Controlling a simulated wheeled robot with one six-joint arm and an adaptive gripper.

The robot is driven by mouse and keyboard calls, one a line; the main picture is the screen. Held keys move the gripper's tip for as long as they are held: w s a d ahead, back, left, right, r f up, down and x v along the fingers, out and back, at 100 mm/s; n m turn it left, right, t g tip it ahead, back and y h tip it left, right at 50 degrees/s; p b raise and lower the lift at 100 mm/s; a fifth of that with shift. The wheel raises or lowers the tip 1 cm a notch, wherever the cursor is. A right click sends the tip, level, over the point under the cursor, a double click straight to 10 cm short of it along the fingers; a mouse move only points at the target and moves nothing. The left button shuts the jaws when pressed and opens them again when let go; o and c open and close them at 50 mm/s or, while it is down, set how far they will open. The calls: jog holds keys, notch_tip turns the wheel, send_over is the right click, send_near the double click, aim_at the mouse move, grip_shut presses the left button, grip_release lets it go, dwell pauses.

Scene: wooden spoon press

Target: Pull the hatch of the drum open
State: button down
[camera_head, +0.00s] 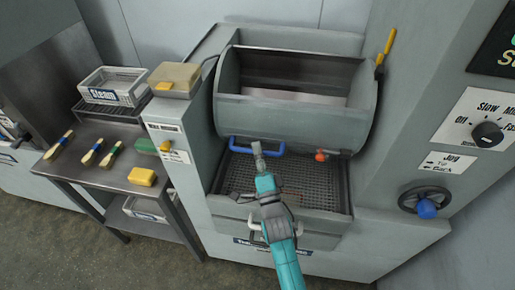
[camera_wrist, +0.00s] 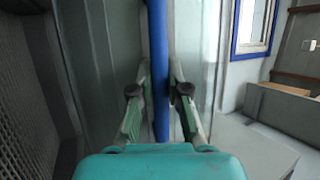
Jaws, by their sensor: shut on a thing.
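The grey drum (camera_head: 356,110) sits in the machine, with a wide opening at its top that shows a pale interior. Its curved grey front panel (camera_head: 290,118) carries a blue bar handle (camera_head: 275,149) along the lower edge. I take this panel to be the hatch, though its outline is hard to tell. My gripper (camera_head: 258,150) is shut on the blue handle from the front. In the wrist view the handle (camera_wrist: 157,50) runs upright between the two fingers of my gripper (camera_wrist: 160,95). The fingers hide part of the handle.
A perforated tray (camera_head: 235,175) lies below the drum. An orange-red latch or knob (camera_head: 321,156) sits right of the handle. A blue-knobbed handwheel (camera_head: 426,208) is on the right wall. A side table (camera_head: 98,165) at left holds brushes, a yellow block and a crate (camera_head: 112,86).

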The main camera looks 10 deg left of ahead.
dwell(0.3)
jog(key=c, duration=1.4)
grip_release()
jog(key=v, duration=1.2)
